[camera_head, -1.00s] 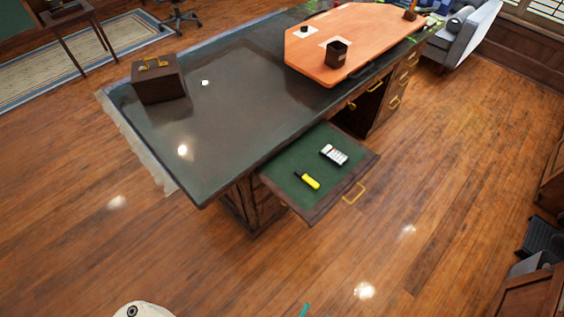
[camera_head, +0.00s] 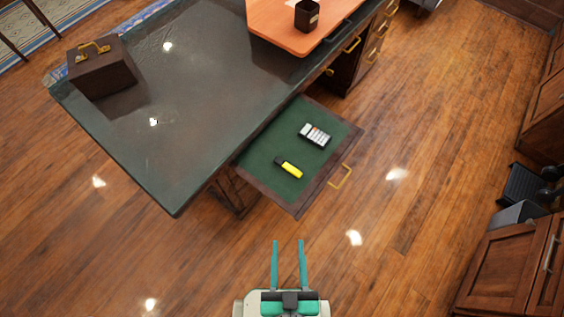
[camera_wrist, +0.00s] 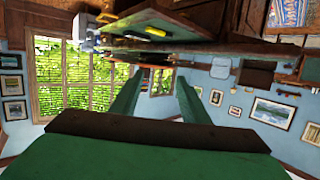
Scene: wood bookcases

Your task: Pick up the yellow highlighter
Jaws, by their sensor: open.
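The yellow highlighter (camera_head: 290,168) with a dark cap lies on the green lining of a pulled-out desk drawer (camera_head: 262,158). A calculator (camera_head: 315,136) lies in the same drawer, above and right of it. My gripper (camera_head: 288,242) is open and empty, with two teal fingers pointing toward the drawer. It is below the drawer in the head view, apart from the highlighter. In the wrist view the fingers (camera_wrist: 157,85) spread apart, and the highlighter (camera_wrist: 156,32) shows small near the top.
The dark desk (camera_head: 200,85) carries a brown box with a gold handle (camera_head: 101,66), an orange board (camera_head: 285,28) and a dark cup (camera_head: 307,14). The drawer has a gold handle (camera_head: 341,176). Cabinets (camera_head: 510,260) stand at the right. The wood floor around the drawer front is clear.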

